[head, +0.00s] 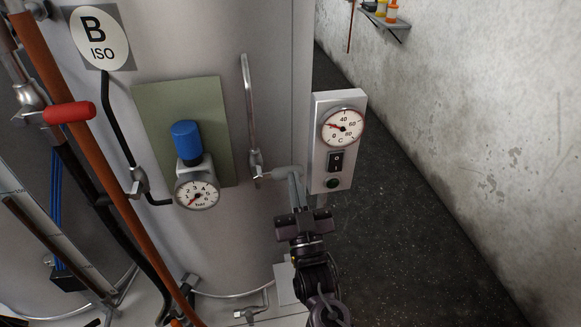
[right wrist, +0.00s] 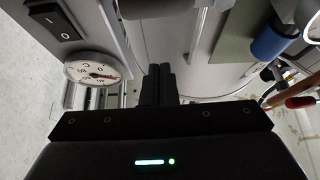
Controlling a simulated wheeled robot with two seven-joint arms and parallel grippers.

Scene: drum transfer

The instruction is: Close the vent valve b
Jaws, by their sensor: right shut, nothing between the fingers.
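The drum marked B ISO (head: 170,45) fills the left and middle of the head view. On its right side a thin vertical pipe (head: 249,100) runs down to a small metal valve (head: 256,166), with a short grey stub (head: 274,174) pointing right. I take this for vent valve b; no label shows. My right gripper (head: 296,182) is shut and empty, its fingertips at the stub's right end. I cannot tell whether they touch it. In the right wrist view the closed fingers (right wrist: 160,72) point at the drum, left of the pipe (right wrist: 198,38). My left gripper is not seen.
A control box (head: 338,105) with a temperature dial and switch stands just right of my gripper. A blue-capped regulator (head: 186,142) with a pressure gauge is left of the valve. A red-handled lever (head: 70,113) and hoses crowd the far left. The floor (head: 400,230) at right is clear.

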